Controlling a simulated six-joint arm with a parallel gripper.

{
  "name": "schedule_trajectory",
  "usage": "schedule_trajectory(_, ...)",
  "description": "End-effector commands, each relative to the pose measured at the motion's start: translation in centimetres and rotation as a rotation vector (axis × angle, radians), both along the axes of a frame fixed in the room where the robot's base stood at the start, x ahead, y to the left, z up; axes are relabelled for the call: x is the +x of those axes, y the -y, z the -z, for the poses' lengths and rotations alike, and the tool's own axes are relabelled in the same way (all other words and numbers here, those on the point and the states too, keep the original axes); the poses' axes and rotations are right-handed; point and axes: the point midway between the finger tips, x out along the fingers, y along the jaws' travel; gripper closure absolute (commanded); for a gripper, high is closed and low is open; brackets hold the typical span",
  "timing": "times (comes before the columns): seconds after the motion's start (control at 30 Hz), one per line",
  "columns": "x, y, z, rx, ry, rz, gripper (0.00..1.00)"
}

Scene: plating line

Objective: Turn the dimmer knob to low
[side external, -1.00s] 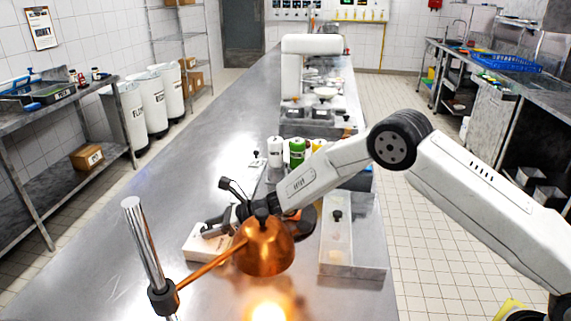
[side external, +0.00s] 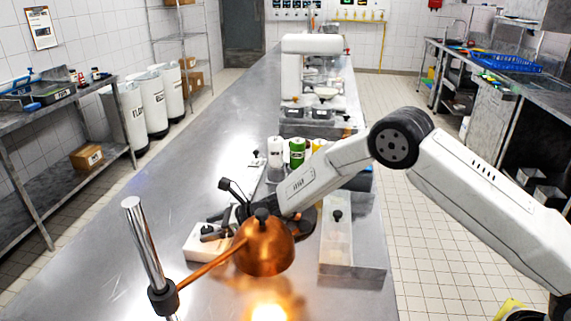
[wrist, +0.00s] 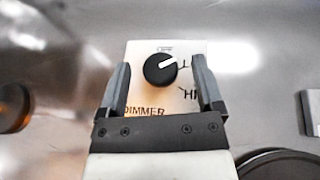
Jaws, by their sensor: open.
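The dimmer box (wrist: 140,92) is a white block lettered DIMMER. It shows in the wrist view between my fingers, and part of it shows in the side view (side external: 197,245). Its round black knob (wrist: 155,72) has a white pointer line aimed up and to the right in the wrist view. More letters at the right of the box are partly covered by a finger. My gripper (wrist: 160,82) is open, with one finger on each side of the knob and a gap to it on both sides. In the side view the copper lamp partly hides my gripper and the box.
A copper heat lamp (side external: 264,247) on a steel post (side external: 143,245) hangs close in front of my gripper, its bulb glowing. Bottles (side external: 297,152) stand behind. The steel bench (side external: 130,240) is clear at left.

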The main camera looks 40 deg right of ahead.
Motion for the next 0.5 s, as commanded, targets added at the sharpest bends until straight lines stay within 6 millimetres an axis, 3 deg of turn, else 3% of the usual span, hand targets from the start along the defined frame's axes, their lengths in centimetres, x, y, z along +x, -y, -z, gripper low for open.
schedule_trajectory(0.5,-1.6,2.3,-1.2,0.0,0.0,0.002,0.15)
